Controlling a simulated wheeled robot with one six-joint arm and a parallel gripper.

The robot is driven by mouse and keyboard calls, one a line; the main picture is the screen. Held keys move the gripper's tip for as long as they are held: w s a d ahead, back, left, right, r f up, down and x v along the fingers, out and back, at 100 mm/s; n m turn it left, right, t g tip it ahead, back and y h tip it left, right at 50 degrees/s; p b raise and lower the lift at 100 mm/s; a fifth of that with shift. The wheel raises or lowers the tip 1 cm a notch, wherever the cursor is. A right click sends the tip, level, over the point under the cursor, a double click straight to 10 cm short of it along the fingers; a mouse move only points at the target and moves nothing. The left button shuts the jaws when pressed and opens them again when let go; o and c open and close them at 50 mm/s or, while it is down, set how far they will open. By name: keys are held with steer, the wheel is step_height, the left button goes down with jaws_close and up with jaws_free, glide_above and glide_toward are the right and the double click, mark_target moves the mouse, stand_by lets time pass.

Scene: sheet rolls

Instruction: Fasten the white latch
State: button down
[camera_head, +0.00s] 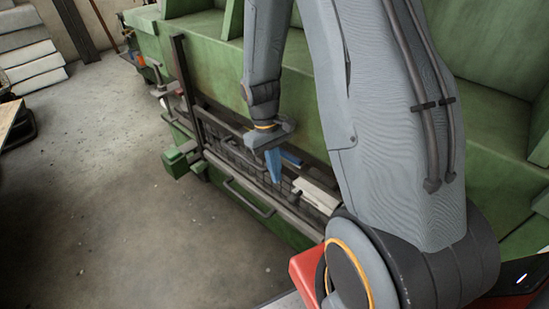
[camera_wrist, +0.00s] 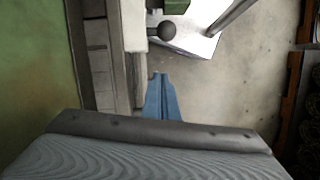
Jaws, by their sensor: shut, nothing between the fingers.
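A white flat piece (camera_head: 318,194), which looks like the white latch, lies along the green machine's front ledge, right of my gripper in the head view. My gripper (camera_head: 275,180) points down over the ledge, its blue fingers shut and empty. In the wrist view the closed fingertips (camera_wrist: 160,76) are just below a dark ball knob (camera_wrist: 166,30). A pale upright bar (camera_wrist: 134,50) is left of the knob; I cannot tell if it is the same latch. Whether the fingers touch anything is unclear.
The green machine (camera_head: 200,40) fills the back, with a dark upright post (camera_head: 186,85) and a front handle bar (camera_head: 248,198). A blue bar (camera_head: 291,158) lies behind my fingers. The concrete floor (camera_head: 90,190) at left is open. Pale slabs (camera_head: 30,55) are stacked far left.

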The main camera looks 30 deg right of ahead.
steer(key=s, duration=0.1)
steer(key=s+f+p, duration=0.1)
steer(key=s, duration=0.1)
steer(key=s+d+p, duration=0.1)
steer(key=shift+s+f, duration=0.25)
steer(key=shift+f, duration=0.1)
